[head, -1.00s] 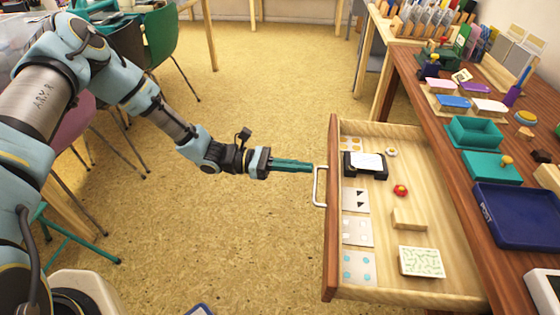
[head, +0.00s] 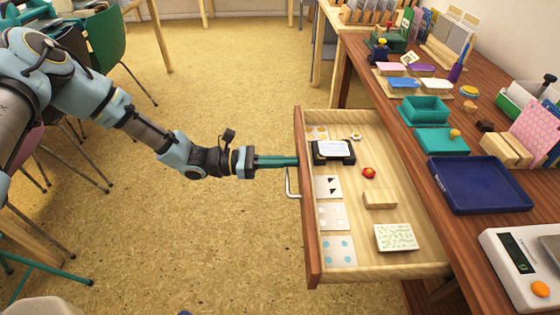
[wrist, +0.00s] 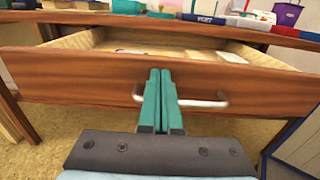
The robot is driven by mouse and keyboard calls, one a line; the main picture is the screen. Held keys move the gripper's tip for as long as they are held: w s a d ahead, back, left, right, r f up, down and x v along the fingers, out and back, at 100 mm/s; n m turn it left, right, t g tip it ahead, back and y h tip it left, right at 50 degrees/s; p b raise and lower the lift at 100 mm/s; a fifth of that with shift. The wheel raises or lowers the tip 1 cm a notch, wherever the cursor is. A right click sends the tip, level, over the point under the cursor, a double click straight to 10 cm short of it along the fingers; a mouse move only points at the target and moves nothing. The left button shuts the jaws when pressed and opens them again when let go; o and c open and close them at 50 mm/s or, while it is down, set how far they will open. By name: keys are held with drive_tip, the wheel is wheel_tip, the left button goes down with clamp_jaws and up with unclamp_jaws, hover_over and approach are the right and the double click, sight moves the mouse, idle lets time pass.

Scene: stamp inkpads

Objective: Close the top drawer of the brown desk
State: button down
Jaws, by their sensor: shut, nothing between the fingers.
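The brown desk (head: 420,178) stands at the right with its top drawer (head: 311,230) pulled well out. The drawer's silver bar handle (head: 289,183) is on its front; it also shows in the wrist view (wrist: 205,102). My gripper (head: 297,161) is shut and empty, with its green fingertips at the drawer front, by the far end of the handle. In the wrist view the fingers (wrist: 160,72) point at the front panel and overlap the handle bar and the panel's upper part. I cannot tell for certain whether they touch it.
The drawer holds a black stamp pad (head: 333,151), a red knob (head: 368,173), a wooden block (head: 380,200), a patterned pad (head: 395,237) and several cards. On the desktop are a blue tray (head: 480,185), teal boxes (head: 424,111) and a scale (head: 520,265).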

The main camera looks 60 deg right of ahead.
sight(341, 173)
drive_tip(key=b+x, duration=0.3)
drive_tip(key=x, duration=2.4)
drive_tip(key=shift+s+d+f, duration=0.1)
drive_tip(key=shift+d+f, duration=0.05)
drive_tip(key=shift+s+d+b, duration=0.35)
drive_tip(key=shift+s, duration=0.05)
drive_tip(key=shift+s+r, duration=0.15)
drive_tip(key=shift+r, duration=0.05)
drive_tip(key=shift+d+r, duration=0.1)
drive_tip(key=shift+r, duration=0.05)
drive_tip(key=shift+w, duration=0.25)
drive_tip(key=v, duration=1.3)
drive_tip(key=shift+s+f, duration=0.1)
drive_tip(key=shift+f, duration=0.2)
drive_tip(key=shift+w+a+b, duration=0.3)
drive_tip(key=shift+w+a, duration=0.15)
drive_tip(key=shift+a, duration=0.05)
